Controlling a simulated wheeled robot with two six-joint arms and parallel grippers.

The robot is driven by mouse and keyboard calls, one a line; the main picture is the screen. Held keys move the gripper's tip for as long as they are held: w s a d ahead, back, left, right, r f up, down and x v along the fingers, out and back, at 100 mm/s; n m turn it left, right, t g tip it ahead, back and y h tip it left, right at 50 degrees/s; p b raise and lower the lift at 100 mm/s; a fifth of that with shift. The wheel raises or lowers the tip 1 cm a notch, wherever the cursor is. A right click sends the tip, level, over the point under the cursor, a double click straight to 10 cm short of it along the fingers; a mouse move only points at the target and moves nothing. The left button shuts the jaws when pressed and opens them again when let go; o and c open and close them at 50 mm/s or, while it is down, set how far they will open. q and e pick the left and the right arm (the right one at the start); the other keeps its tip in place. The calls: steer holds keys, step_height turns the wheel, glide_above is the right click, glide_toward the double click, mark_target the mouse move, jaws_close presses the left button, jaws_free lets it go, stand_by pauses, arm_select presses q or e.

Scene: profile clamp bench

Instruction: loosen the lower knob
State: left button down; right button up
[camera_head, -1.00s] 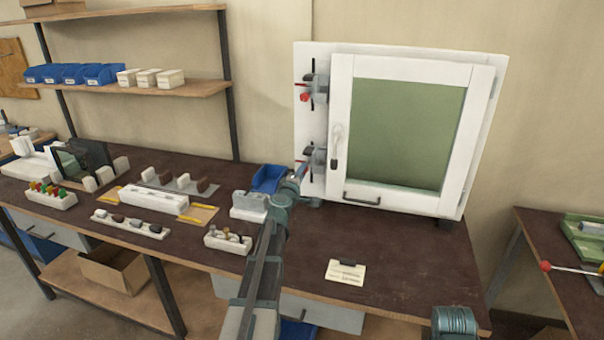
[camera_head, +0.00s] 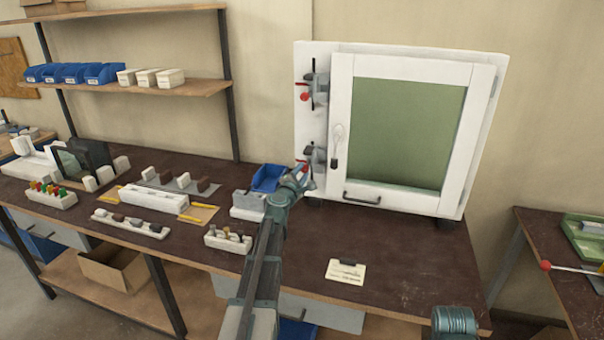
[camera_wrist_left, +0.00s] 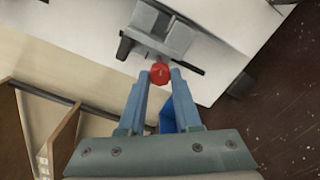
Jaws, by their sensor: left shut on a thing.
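The lower knob (camera_wrist_left: 160,73) is red and sits between the fingertips of my left gripper (camera_wrist_left: 160,80) in the left wrist view. The fingers are shut on it from both sides. The knob belongs to the lower grey clamp (camera_head: 315,158) on the left edge of the white framed panel (camera_head: 310,120). The clamp also shows in the left wrist view (camera_wrist_left: 168,38). In the head view my left gripper (camera_head: 303,172) reaches up to this clamp and hides most of the knob. The upper clamp (camera_head: 318,88) has its own red knob (camera_head: 305,97).
The white door with a green pane (camera_head: 405,130) and dark handle (camera_head: 361,198) stands right of the clamps. A blue bin (camera_head: 268,178) is close left of my gripper. A card (camera_head: 345,271) lies on the brown bench (camera_head: 410,270), whose front right is mostly clear.

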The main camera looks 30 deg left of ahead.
stand_by(0.3)
arm_select(q)
steer(key=c, duration=0.6)
jaws_free()
steer(key=shift+s, duration=0.1)
steer(key=v, duration=1.3)
steer(key=shift+s, duration=0.35)
